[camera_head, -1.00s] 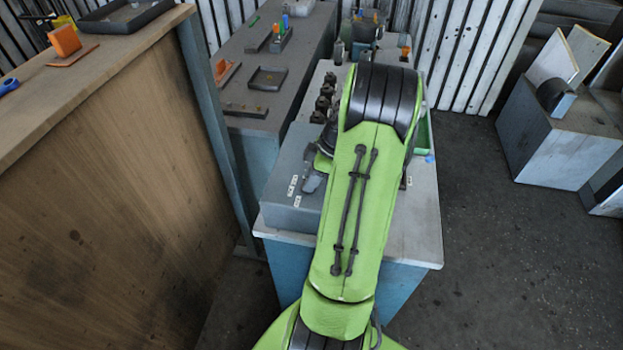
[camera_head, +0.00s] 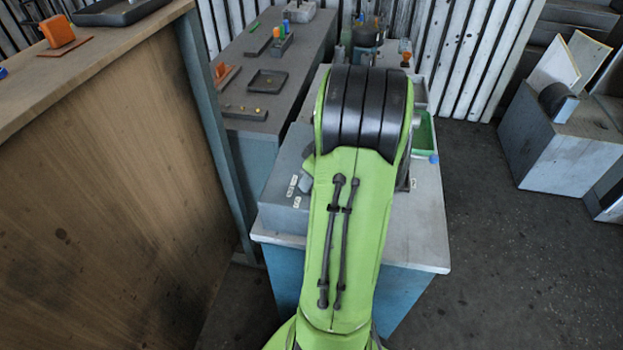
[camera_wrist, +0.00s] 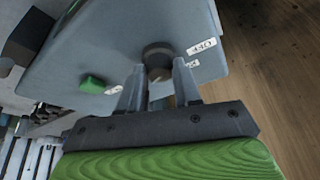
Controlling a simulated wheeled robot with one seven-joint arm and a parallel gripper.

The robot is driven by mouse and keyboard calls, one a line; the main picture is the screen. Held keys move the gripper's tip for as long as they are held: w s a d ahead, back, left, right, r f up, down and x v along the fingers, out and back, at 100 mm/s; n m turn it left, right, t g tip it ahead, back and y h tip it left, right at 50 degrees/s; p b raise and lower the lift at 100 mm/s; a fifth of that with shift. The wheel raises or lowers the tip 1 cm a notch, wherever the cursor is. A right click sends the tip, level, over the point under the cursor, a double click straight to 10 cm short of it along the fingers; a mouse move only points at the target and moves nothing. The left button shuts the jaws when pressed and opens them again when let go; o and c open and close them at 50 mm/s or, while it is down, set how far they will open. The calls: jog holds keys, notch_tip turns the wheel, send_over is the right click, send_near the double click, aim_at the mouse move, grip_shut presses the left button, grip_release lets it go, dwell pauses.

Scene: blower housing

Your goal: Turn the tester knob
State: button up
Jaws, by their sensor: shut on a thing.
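The tester is a grey box with white labels in the wrist view (camera_wrist: 85,50); it also shows at the left of the bench in the head view (camera_head: 281,200). Its dark round knob (camera_wrist: 157,50) has a lighter raised middle and sits beside a white label reading what looks like 440. My gripper (camera_wrist: 158,72) has its two grey fingers on either side of the knob's middle, shut on it. The knob's turn angle is hard to read. In the head view my green arm hides the gripper and the knob.
A green button-like part (camera_wrist: 93,84) is on the tester's face, left of the fingers. The grey bench top (camera_head: 415,225) is bare at the front right. A green tray (camera_head: 424,135) lies behind my arm. A wooden-sided counter (camera_head: 110,150) stands to the left.

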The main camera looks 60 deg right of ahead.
dwell(0.3)
jog(key=o, duration=1)
jog(key=shift+o, duration=0.2)
jog(key=p+v, duration=0.3)
jog(key=v, duration=1.2)
jog(key=shift+r, duration=0.4)
